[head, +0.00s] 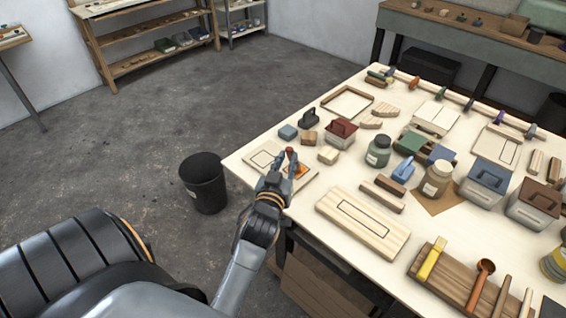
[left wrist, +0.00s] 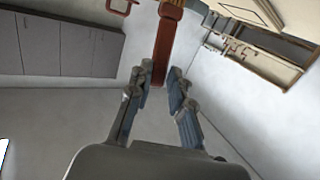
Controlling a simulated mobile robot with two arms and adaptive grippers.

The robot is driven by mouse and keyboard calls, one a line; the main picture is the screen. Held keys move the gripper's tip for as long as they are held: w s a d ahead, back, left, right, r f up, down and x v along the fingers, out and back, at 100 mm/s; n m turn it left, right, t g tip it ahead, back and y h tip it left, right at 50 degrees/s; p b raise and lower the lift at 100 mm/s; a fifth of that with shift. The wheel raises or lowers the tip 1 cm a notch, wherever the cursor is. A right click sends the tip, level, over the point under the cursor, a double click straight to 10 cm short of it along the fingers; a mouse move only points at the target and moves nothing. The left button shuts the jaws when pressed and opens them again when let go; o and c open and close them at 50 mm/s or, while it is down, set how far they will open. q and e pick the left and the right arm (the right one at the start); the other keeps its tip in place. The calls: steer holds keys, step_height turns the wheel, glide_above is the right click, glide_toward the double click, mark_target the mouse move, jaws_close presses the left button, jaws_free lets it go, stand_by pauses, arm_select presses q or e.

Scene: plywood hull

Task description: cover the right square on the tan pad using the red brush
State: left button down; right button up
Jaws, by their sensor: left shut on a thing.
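The tan pad (head: 257,168) lies at the near left corner of the table, with two outlined squares. The left square (head: 264,158) looks bare. The right square shows an orange patch (head: 301,171) partly hidden by my gripper. My left gripper (head: 285,168) is over the pad, shut on the red brush (head: 290,151), of which only a small reddish end shows in the head view. In the left wrist view the brush's long red handle (left wrist: 163,48) stands between the fingertips (left wrist: 160,85). Whether the bristles touch the pad is hidden. My right gripper is out of view.
A larger framed board (head: 362,222) lies to the right. A black bin (head: 203,183) stands on the floor left of the table.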

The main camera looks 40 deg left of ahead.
arm_select(q)
steer(key=shift+w, duration=0.25)
steer(key=shift+w+d+f, duration=0.1)
steer(key=shift+w+d, duration=0.05)
steer(key=shift+w, duration=0.8)
steer(key=shift+w, duration=0.2)
steer(key=shift+w+d, duration=0.1)
steer(key=shift+w, duration=0.8)
step_height(320, 180, up, 6)
steer(key=p, duration=0.6)
